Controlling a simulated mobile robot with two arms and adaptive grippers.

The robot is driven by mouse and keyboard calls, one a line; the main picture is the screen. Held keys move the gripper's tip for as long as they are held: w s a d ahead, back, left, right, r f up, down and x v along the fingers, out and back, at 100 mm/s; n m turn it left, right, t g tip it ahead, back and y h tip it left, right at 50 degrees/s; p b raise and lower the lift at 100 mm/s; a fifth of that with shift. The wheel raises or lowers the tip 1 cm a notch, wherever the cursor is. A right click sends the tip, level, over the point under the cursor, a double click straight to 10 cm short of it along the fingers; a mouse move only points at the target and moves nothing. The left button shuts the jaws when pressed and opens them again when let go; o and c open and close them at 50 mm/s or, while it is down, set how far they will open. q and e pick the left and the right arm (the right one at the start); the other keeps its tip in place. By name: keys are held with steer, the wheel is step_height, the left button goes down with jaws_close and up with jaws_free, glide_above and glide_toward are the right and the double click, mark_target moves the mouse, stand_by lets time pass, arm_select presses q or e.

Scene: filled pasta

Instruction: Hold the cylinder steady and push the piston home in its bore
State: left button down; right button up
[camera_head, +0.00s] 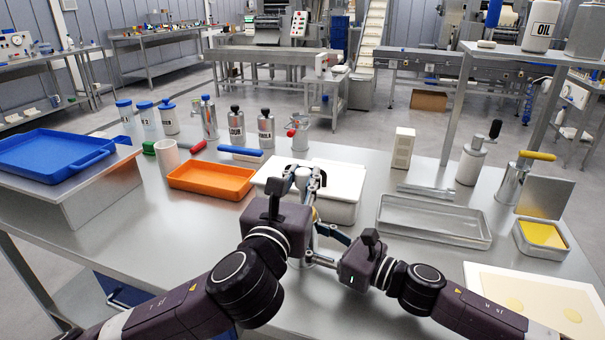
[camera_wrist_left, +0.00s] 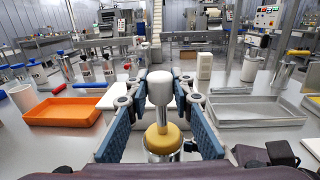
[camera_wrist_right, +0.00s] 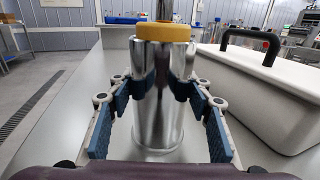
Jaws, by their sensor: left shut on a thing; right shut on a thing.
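The steel cylinder (camera_wrist_right: 157,115) stands upright on the table in the right wrist view. My right gripper (camera_wrist_right: 162,85) is shut on its upper wall, one finger on each side. The yellow piston (camera_wrist_right: 163,32) sits at the cylinder's mouth with its side showing above the rim; its underside is hidden. A metal rod rises from the piston to a white knob (camera_wrist_left: 160,88) in the left wrist view. My left gripper (camera_wrist_left: 158,103) is shut on the knob, above the piston (camera_wrist_left: 162,138). In the head view the left gripper (camera_head: 305,180) is above the right one, and my arms hide most of the cylinder.
A white bin (camera_head: 340,205) with a dark handle (camera_wrist_right: 250,45) stands close behind the cylinder. An orange tray (camera_head: 210,180) lies to the left, a clear metal tray (camera_head: 435,220) to the right. A pale board (camera_head: 540,300) lies at front right. The table's left front is clear.

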mark_target(302, 199)
arm_select(q)
steer(key=shift+f, duration=2.3)
steer(key=c, duration=1.6)
jaws_free()
steer(key=shift+s, duration=0.1)
steer(key=v, duration=1.1)
steer(key=shift+s, duration=0.4)
steer(key=shift+a, duration=0.15)
arm_select(e)
steer(key=o, duration=1.6)
steer(key=shift+c, duration=0.2)
